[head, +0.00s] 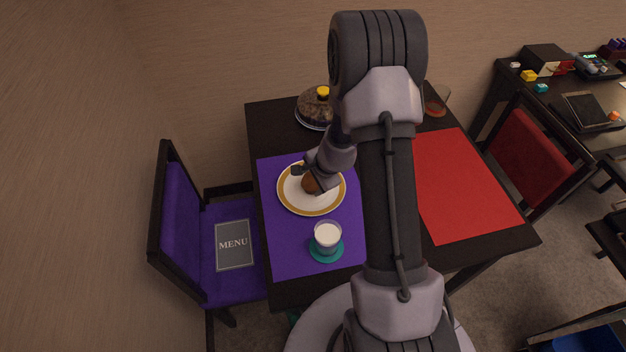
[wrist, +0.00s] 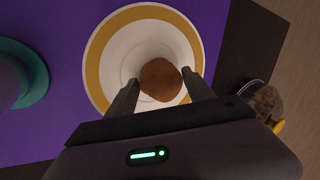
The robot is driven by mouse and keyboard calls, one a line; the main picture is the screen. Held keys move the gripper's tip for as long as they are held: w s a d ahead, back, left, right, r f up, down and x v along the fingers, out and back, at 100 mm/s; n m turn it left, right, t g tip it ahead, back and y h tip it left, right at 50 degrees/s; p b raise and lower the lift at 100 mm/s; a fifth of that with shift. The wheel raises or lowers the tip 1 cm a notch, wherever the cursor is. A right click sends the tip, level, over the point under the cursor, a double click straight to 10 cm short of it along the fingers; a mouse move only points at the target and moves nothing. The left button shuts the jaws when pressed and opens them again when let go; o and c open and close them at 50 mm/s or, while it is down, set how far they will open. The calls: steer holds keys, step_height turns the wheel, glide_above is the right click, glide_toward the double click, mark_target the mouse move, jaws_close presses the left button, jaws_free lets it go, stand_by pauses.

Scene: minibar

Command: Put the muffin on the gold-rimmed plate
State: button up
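The brown muffin (wrist: 160,79) is between my two fingertips, which appear to touch its sides. My gripper (head: 309,178) is over the gold-rimmed plate (head: 295,203), and the muffin shows there in the head view (head: 311,185). The plate is white with a wide gold band and lies on the purple placemat (head: 281,244). In the wrist view the muffin appears over the plate's white middle (wrist: 120,58). I cannot tell whether its underside touches the plate. My gripper hides part of the plate in the head view.
A glass of milk (head: 327,236) stands on a teal coaster (head: 325,255) in front of the plate. A dark cake (head: 313,108) is behind it. A red placemat (head: 466,187) lies to the right. A purple chair (head: 180,225) with a menu (head: 234,245) stands at left.

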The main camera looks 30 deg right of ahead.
steer(key=shift+o, duration=1.1)
